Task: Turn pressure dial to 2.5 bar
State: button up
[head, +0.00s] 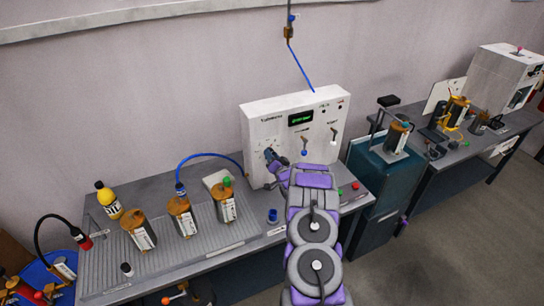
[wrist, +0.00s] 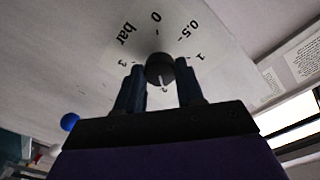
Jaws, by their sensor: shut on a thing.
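The pressure dial's black knob (wrist: 159,66) is on the white panel face, with a scale marked 0, 0.5, 1 and 3 and the word "bar" around it. My gripper (wrist: 160,76) has one dark finger on each side of the knob and is shut on it. A short pale mark on the knob points down in the wrist view, between the fingers, toward a small digit that may be 2. The exact reading is unclear. In the head view, my gripper (head: 271,160) is at the lower left of the white pump box (head: 270,118) and hides the dial.
The box has a green display (head: 300,118), a blue-tipped lever (head: 304,152) and a white-tipped lever (head: 333,142). Several brown-topped canisters, one being the middle one (head: 182,216), stand on the bench left of my arm. A blue tube (head: 208,155) runs to the box.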

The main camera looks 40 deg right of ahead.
jog(key=shift+s+f+m+p, duration=0.1)
jog(key=shift+f+m+p, duration=0.1)
jog(key=shift+m, duration=2.2)
jog(key=shift+s+f+m+p, duration=0.1)
jog(key=shift+f+m+p, duration=0.1)
jog(key=shift+m, duration=2.2)
jog(key=shift+g, duration=0.3)
jog(key=o, duration=0.7)
jog(key=shift+w, duration=0.1)
jog(key=shift+c, duration=0.2)
jog(key=o, duration=0.4)
jog(key=shift+w+d+r, duration=0.1)
jog(key=shift+d+r, duration=0.05)
jog(key=shift+r, duration=0.05)
jog(key=shift+r, duration=0.15)
